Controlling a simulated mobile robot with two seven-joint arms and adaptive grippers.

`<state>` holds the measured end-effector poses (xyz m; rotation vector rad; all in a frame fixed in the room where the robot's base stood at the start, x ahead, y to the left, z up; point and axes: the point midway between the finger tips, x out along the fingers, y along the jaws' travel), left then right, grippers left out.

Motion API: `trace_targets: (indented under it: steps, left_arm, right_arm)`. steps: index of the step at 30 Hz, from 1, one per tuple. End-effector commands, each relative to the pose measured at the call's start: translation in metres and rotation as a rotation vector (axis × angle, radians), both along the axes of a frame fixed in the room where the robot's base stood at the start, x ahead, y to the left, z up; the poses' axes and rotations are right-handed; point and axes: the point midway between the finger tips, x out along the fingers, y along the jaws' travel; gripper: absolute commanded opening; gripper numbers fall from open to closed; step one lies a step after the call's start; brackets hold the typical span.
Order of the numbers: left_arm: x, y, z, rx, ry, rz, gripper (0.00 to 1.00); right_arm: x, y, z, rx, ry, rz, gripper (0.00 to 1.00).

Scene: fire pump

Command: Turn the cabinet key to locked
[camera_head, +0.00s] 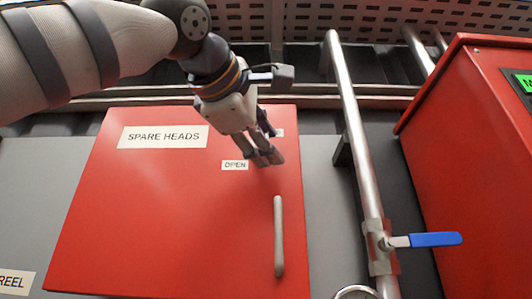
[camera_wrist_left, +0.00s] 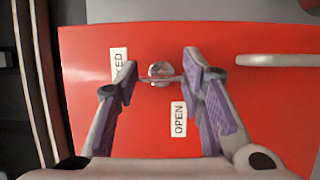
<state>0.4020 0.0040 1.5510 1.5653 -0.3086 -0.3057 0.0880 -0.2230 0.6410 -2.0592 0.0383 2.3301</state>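The red cabinet door (camera_head: 170,220) carries a "SPARE HEADS" label. The small metal key (camera_wrist_left: 160,71) sits in its lock on the door, in the left wrist view; in the head view my gripper hides it. My left gripper (camera_head: 268,150) is in front of the door's upper right part. In the left wrist view its fingers (camera_wrist_left: 161,68) are open, one on each side of the key; contact cannot be told. The OPEN label (camera_wrist_left: 179,119) is readable. Another label (camera_wrist_left: 119,62), ending in "ED", is partly hidden by a finger. My right gripper is not in view.
A grey door handle (camera_head: 279,236) is below the gripper. A vertical metal pipe (camera_head: 355,130) with a blue valve lever (camera_head: 436,239) runs right of the cabinet. Another red box (camera_head: 480,150) stands at the far right. A rail (camera_head: 310,96) runs above the door.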

Motion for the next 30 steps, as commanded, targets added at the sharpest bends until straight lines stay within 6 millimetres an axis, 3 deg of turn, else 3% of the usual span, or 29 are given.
trace_targets:
  steps: [11,14,24,30]
  left_arm:
    - [-0.003,0.001,0.000,-0.001,0.001,-0.001,0.53]
    - [-0.017,0.007,0.001,-0.001,0.000,-0.001,0.53]
    - [-0.096,0.039,0.000,-0.001,-0.001,-0.002,0.53]
    - [-0.111,0.046,0.000,-0.001,0.003,-0.001,0.53]
  right_arm:
    - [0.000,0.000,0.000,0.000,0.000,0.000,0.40]
    - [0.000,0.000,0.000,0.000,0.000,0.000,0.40]
    - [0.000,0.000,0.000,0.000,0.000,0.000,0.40]
    - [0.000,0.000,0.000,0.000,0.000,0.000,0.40]
